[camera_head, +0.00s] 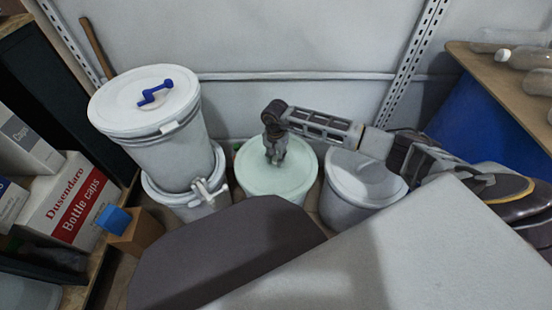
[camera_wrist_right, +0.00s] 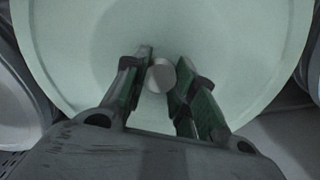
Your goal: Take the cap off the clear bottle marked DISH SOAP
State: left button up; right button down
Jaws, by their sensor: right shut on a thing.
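My right gripper (camera_head: 275,158) points down over the pale green lid of a drum (camera_head: 290,182). In the right wrist view the fingers (camera_wrist_right: 161,85) are shut on a small round light-grey thing (camera_wrist_right: 161,76), seen end-on against the lid. It looks like a cap, but I cannot tell what is under it or whether it touches the lid. No clear bottle with a readable DISH SOAP mark shows. Clear bottles (camera_head: 525,58) lie on the table at the far right, their labels not visible. My left gripper is not in view.
Two stacked white buckets, the upper (camera_head: 150,105) with a blue handle-like piece on its lid, stand left of the green drum. A grey-white lidded drum (camera_head: 362,182) stands right. A bottle-caps box (camera_head: 68,200) is on the left shelf. The wall (camera_head: 290,35) is close behind.

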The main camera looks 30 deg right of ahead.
aim_at(276, 159)
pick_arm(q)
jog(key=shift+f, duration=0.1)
pick_arm(e)
jog(key=shift+f, duration=0.1)
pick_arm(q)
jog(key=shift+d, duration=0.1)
pick_arm(e)
jog(key=c, duration=1.1)
grip_release()
jog(key=shift+c, duration=0.2)
pick_arm(q)
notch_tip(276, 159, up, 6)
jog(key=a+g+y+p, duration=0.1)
jog(key=p, duration=0.3)
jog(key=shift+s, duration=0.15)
pick_arm(e)
notch_tip(276, 159, up, 12)
